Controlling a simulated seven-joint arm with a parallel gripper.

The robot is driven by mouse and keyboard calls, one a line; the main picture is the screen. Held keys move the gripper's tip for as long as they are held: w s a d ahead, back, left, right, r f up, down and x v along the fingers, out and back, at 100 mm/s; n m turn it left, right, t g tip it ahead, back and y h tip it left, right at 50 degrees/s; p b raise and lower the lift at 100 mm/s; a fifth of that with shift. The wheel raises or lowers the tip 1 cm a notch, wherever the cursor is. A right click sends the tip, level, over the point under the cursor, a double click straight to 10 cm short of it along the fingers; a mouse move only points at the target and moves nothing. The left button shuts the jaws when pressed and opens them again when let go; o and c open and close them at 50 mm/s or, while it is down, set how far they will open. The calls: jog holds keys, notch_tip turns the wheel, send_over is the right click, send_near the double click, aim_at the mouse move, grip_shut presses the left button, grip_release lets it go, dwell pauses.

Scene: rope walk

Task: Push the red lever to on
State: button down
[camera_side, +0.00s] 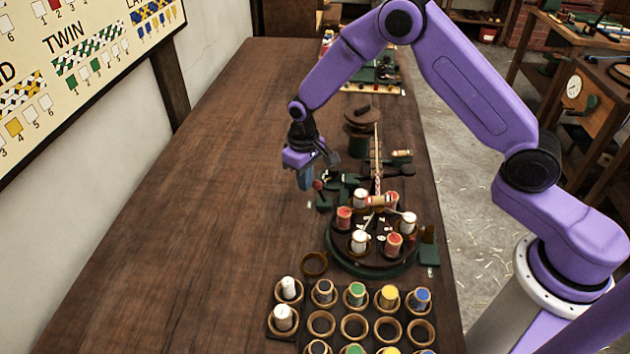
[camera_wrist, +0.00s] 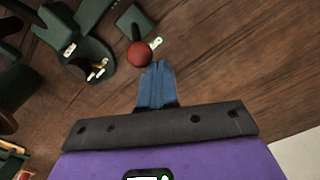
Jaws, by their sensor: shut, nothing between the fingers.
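The red lever's ball knob (camera_wrist: 139,54) shows in the wrist view just beyond the tips of my gripper (camera_wrist: 156,66), slightly to their left. Its green mount is behind it. In the side view the red knob (camera_side: 317,185) is right beside my gripper (camera_side: 306,186), on its right. My gripper's blue fingers are shut together and hold nothing. The fingertips look very near the knob; I cannot tell whether they touch it. A small pale tag lies just past the knob in the wrist view, too small to read.
A round turntable (camera_side: 340,262) with red and white spools stands in front of the lever mechanism. A rack of coloured spools (camera_side: 306,318) is nearer the camera. Green machine parts (camera_wrist: 90,60) lie left of the knob. The table's left side (camera_side: 170,230) is clear.

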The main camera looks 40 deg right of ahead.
jog(key=shift+f, duration=0.6)
dwell(0.3)
jog(key=shift+s+d, duration=0.85)
jog(key=shift+w+a, duration=0.1)
jog(key=shift+a, duration=0.05)
jog(key=shift+w+a, duration=0.35)
jog(key=shift+w, duration=0.05)
notch_tip(320, 180, up, 8)
dwell(1.2)
